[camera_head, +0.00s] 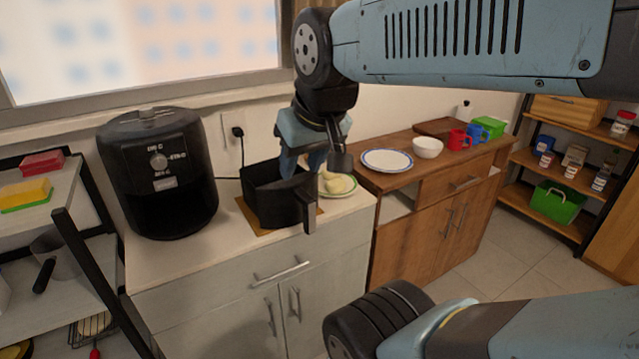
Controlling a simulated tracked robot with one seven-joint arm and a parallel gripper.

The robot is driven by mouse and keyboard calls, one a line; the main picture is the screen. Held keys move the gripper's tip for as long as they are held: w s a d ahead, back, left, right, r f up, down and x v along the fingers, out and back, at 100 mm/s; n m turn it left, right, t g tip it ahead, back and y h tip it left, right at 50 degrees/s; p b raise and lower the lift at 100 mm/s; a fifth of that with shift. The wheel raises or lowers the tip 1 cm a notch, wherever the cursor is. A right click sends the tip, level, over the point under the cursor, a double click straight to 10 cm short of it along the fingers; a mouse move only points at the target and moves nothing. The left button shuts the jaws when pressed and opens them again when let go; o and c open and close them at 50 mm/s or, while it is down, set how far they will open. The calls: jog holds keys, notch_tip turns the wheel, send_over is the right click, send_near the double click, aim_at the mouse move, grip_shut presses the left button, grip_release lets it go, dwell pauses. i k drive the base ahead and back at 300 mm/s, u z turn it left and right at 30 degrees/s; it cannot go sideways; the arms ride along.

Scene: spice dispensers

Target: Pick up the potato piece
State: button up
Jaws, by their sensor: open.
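Pale yellow potato pieces (338,184) lie on a plate (349,191) with a green rim, at the right end of the white counter. I cannot tell how many pieces there are. My gripper (316,165) hangs over the counter, pointing down, just left of and above the plate. It is open and I see nothing in it. It partly hides the plate and the back of the black fryer basket (268,200), which stands on a brown board left of the plate.
A black air fryer (157,170) stands on the left of the white counter (160,262). A wooden cabinet to the right bears a white plate (387,160), a bowl (427,147) and a red mug (458,139). The basket's handle (309,212) juts toward the counter's front edge.

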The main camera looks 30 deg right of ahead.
aim_at(334, 186)
jog(key=u, duration=0.1)
jog(key=i, duration=0.15)
jog(key=z, duration=2.8)
jog(key=k, duration=1.35)
jog(key=u, duration=0.1)
jog(key=i, duration=0.75)
jog(key=u, duration=0.35)
